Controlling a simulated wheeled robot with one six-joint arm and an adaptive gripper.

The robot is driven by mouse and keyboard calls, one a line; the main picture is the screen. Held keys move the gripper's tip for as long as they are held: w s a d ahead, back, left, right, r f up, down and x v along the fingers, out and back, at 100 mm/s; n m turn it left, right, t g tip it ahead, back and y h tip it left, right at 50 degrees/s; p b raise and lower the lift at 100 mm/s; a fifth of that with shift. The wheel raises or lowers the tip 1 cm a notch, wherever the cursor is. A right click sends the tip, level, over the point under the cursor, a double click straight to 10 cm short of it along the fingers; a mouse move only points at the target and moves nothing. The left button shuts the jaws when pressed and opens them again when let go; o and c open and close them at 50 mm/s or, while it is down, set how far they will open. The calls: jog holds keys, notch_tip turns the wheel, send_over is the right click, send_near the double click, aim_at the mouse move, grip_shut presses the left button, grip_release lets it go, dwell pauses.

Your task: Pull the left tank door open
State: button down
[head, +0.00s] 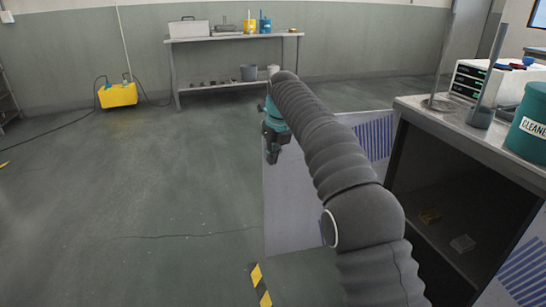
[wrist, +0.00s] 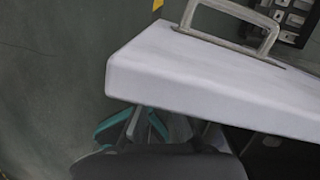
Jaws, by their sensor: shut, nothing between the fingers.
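The left tank door (head: 290,195) is a pale panel with blue stripes, swung out from the cabinet in the head view; my arm covers its middle. The dark opening beside it is exposed. In the wrist view the door's thick pale edge (wrist: 200,85) crosses the picture, with a grey bar handle (wrist: 268,35) on its far face. My gripper (head: 271,152) is teal and dark, at the door's outer end. In the wrist view my gripper (wrist: 133,125) is just below the door's edge, apart from the handle, shut and empty. Whether it touches the door cannot be told.
The cabinet (head: 465,150) holds small items inside. On its top stand a teal cleaner tub (head: 530,125) and a white device (head: 480,82). A bench (head: 235,38) and a yellow wheeled unit (head: 118,95) are at the back.

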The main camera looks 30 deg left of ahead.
jog(key=shift+d, duration=0.1)
jog(key=s+d+r, duration=0.4)
jog(key=r, duration=0.5)
jog(key=shift+s+r+b, duration=0.35)
jog(key=shift+d, duration=0.1)
